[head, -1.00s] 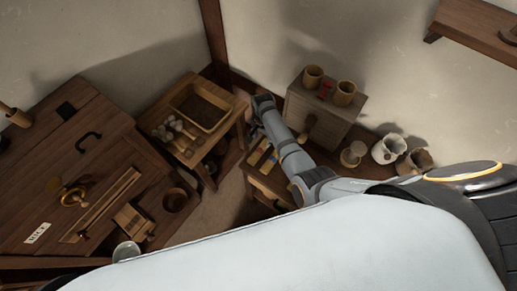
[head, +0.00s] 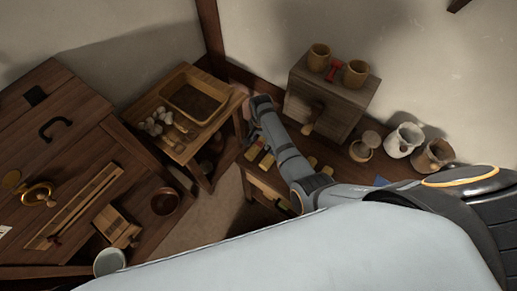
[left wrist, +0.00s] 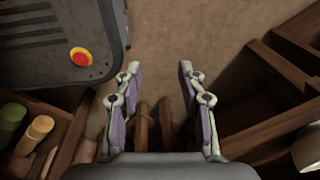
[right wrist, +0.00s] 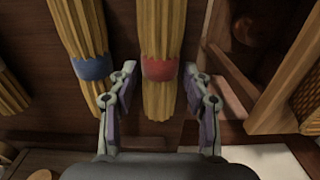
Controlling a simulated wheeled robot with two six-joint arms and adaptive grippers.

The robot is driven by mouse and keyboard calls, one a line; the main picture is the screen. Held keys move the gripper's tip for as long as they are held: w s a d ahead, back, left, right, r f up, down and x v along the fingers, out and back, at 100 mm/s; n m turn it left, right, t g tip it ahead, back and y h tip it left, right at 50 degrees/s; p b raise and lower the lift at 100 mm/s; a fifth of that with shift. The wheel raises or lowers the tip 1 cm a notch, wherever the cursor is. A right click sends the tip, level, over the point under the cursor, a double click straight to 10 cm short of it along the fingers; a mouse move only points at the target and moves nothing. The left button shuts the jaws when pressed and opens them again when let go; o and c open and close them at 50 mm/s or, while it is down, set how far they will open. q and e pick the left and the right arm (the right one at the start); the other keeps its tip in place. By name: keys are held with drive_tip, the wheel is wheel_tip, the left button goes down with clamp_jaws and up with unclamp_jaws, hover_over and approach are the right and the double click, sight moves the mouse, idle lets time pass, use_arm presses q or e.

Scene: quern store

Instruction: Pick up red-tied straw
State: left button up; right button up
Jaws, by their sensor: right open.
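The red-tied straw (right wrist: 161,28) is a yellow bundle with a red band, upright in the right wrist picture. My right gripper (right wrist: 159,72) is open, one finger on each side of the bundle near the red band. Small gaps show beside the straw, and I cannot tell whether the fingers touch it. In the head view, yellow straw ends (head: 267,160) show beside my right arm; the band colours are not clear there. My left gripper (left wrist: 158,68) is open and empty above the floor.
A blue-tied straw bundle (right wrist: 92,68) lies close left of my right gripper; a wooden frame (right wrist: 285,75) stands to its right. A chest (head: 330,98) with two cups stands behind the arm, with pots (head: 404,140) to the right. A side table holds a tray (head: 195,95).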

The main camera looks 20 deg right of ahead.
drive_tip(key=shift+r, duration=0.15)
drive_tip(key=c, duration=0.9)
use_arm(q)
drive_tip(key=shift+w+r, duration=0.15)
drive_tip(key=shift+w, duration=0.35)
drive_tip(key=shift+r, duration=0.1)
use_arm(e)
drive_tip(key=shift+r, duration=0.1)
